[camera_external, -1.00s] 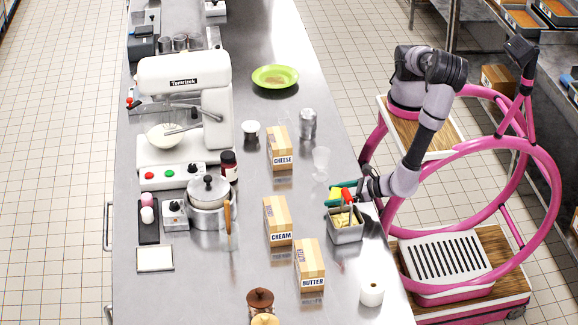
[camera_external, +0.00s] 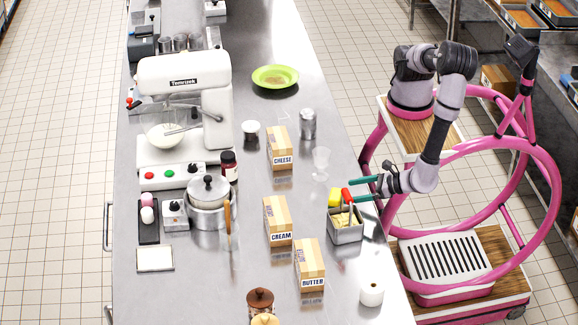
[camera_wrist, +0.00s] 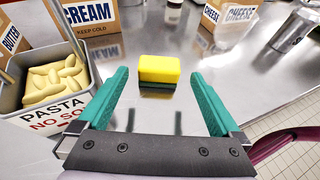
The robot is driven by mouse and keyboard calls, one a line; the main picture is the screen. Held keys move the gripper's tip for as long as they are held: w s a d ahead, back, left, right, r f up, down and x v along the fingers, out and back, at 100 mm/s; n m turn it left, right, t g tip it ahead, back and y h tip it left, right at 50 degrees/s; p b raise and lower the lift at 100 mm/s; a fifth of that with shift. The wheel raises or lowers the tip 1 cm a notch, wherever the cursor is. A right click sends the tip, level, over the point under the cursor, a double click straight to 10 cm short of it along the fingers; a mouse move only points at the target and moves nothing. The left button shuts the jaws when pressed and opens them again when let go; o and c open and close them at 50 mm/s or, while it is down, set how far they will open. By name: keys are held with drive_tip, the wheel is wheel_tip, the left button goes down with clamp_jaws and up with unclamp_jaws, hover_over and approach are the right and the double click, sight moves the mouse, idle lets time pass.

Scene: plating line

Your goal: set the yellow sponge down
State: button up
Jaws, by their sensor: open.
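The yellow sponge (camera_wrist: 159,69) has a dark green underside and sits on the steel counter (camera_wrist: 205,70). In the external view the sponge (camera_external: 334,196) stands just behind the metal pasta container (camera_external: 348,236). My gripper (camera_external: 365,189) is open, with its teal fingers spread apart and empty. In the wrist view the fingers (camera_wrist: 160,95) stand to the left and right, and the sponge lies between and beyond their tips, touching neither.
The pasta container (camera_wrist: 50,85) stands close to my left finger in the wrist view. Cream (camera_external: 277,221), butter (camera_external: 309,265) and cheese (camera_external: 280,148) boxes stand farther left. A clear glass (camera_external: 321,162) and a metal shaker (camera_external: 308,124) stand behind the sponge.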

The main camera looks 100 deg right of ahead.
drive_tip(key=v, duration=0.5)
drive_tip(key=shift+s+r, duration=0.15)
drive_tip(key=w+d+r+m+g+y, duration=0.1)
drive_tip(key=w+d+r+m+g, duration=0.35)
drive_tip(key=d+r+m, duration=0.55)
drive_tip(key=w+d+r+m+g, duration=0.3)
drive_tip(key=d+r+m+g, duration=0.4)
drive_tip(key=d, duration=0.5)
drive_tip(key=s+d+r+m+t+y, duration=0.3)
drive_tip(key=s+d+r+m, duration=0.1)
drive_tip(key=d+r+m, duration=0.3)
drive_tip(key=s+d+r+m+t+y, duration=0.3)
drive_tip(key=d+r+m, duration=0.4)
drive_tip(key=r+m, duration=0.3)
drive_tip(key=shift+s+d+m, duration=0.2)
drive_tip(key=shift+s+m, duration=0.25)
drive_tip(key=shift+m, duration=0.35)
idle(2.7)
